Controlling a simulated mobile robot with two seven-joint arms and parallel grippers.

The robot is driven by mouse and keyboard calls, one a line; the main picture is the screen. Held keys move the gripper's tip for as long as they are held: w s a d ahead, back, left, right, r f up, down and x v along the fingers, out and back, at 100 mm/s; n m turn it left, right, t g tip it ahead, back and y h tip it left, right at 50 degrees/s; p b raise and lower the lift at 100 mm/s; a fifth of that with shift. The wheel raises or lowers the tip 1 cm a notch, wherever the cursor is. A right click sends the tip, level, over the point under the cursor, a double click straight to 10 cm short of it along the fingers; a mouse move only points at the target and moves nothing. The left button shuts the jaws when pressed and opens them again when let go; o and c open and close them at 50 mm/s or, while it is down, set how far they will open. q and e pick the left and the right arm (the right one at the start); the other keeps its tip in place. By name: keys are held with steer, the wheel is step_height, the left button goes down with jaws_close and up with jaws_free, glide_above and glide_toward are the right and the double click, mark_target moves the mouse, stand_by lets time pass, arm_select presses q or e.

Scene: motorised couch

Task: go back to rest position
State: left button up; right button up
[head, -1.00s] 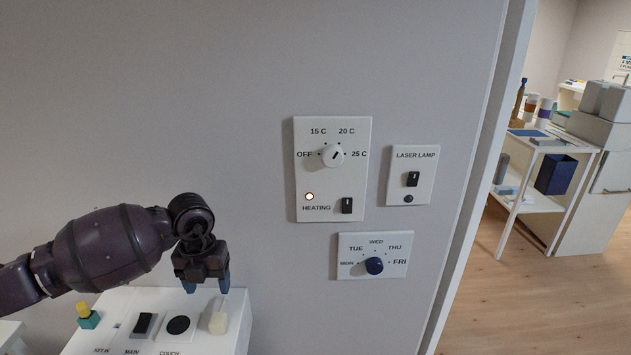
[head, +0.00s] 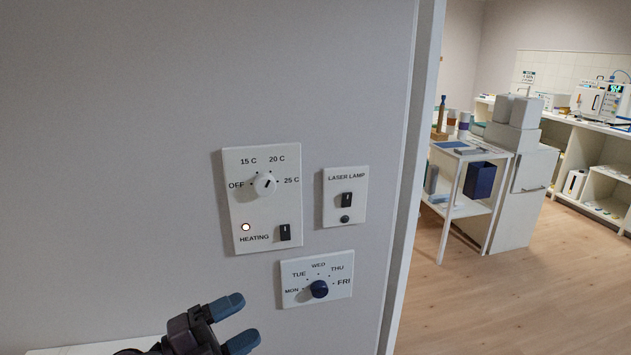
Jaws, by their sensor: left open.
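My left gripper (head: 240,322) is at the bottom of the head view, its two blue-tipped fingers apart and pointing right, with nothing between them. It is in front of the wall, below and left of the weekday dial panel (head: 333,292). Most of my left arm is out of the picture. My right gripper does not show.
The heating panel (head: 238,208), its light lit, and the laser lamp panel (head: 356,212) are on the wall. A white edge (head: 75,349) shows at bottom left. Past the wall's edge, a white table (head: 482,208) stands on open wooden floor (head: 500,300).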

arm_select(q)
steer(key=s+a+f+n+t+y, duration=0.2)
steer(key=a+f+n+t+y, duration=0.1)
steer(key=a+n+y, duration=0.55)
steer(key=s+a+f+n+t+y, duration=0.1)
steer(key=a+f+n+t+y, duration=0.4)
steer(key=n+y, duration=0.7)
steer(key=s+a+f+n+g+h, duration=0.1)
steer(key=s+f+n+g, duration=0.2)
steer(key=s+f+g, duration=0.5)
steer(key=s+a+f+n+g+h, duration=0.25)
steer(key=s+g, duration=0.45)
steer(key=s, duration=0.5)
steer(key=w+d+f+t, duration=0.1)
steer(key=w+f+t, duration=0.6)
steer(key=f, duration=0.3)
steer(key=shift+w+f+t, duration=0.2)
steer(key=shift+f+t, duration=0.1)
steer(key=shift+t, duration=0.2)
steer(key=shift+d, duration=0.1)
